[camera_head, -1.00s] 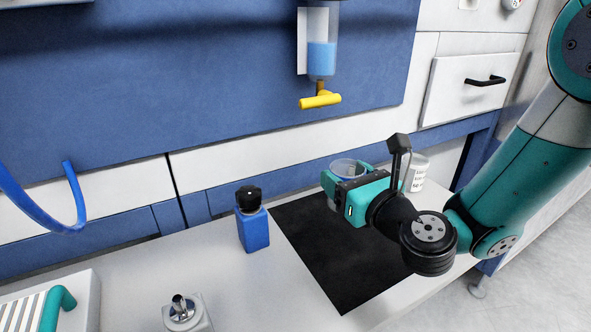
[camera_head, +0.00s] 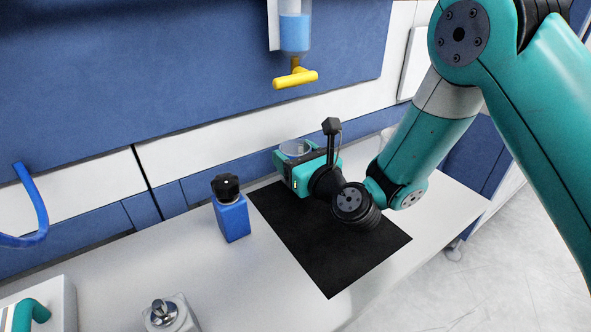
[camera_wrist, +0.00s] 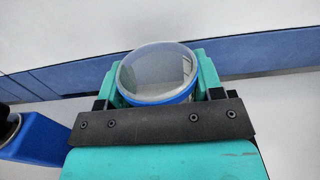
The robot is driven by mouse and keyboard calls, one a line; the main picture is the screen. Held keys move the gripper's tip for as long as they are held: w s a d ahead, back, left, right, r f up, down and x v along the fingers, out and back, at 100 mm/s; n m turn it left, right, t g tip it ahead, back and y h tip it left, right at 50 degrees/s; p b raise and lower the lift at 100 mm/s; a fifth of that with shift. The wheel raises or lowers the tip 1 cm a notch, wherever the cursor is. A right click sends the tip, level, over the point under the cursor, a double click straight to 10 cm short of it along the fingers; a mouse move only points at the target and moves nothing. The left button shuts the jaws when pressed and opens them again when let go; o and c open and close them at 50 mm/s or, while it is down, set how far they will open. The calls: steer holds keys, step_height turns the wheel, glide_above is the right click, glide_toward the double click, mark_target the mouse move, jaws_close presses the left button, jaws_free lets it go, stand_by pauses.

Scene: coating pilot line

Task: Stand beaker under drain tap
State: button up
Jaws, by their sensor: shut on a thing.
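My gripper (camera_head: 288,157) is shut on a clear beaker (camera_head: 296,147), near the far edge of the black mat. In the wrist view the beaker (camera_wrist: 158,72) sits upright between the teal fingers (camera_wrist: 160,85), with a blue band near its base, and looks empty. The yellow drain tap (camera_head: 295,79) hangs on the wall panel below a clear vessel (camera_head: 294,33) holding blue liquid. In the head view the beaker is below the tap; I cannot tell whether it is straight under it. My gripper hides the beaker's lower part.
A blue bottle with a black cap (camera_head: 230,212) stands left of the black mat (camera_head: 335,262). A metal fitting on a pale block (camera_head: 163,313) and a white rack with a teal handle (camera_head: 38,305) are at the front left. The mat's near part is clear.

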step_height(320, 180, down, 2)
steer(key=shift+f+b, duration=0.15)
steer(key=shift+b, duration=0.4)
steer(key=shift+w+f, duration=0.1)
steer(key=shift+f, duration=0.1)
steer(key=shift+w+a, duration=0.1)
steer(key=shift+a, duration=0.05)
steer(key=shift+r, duration=0.1)
steer(key=shift+f, duration=0.2)
steer(key=o, duration=1)
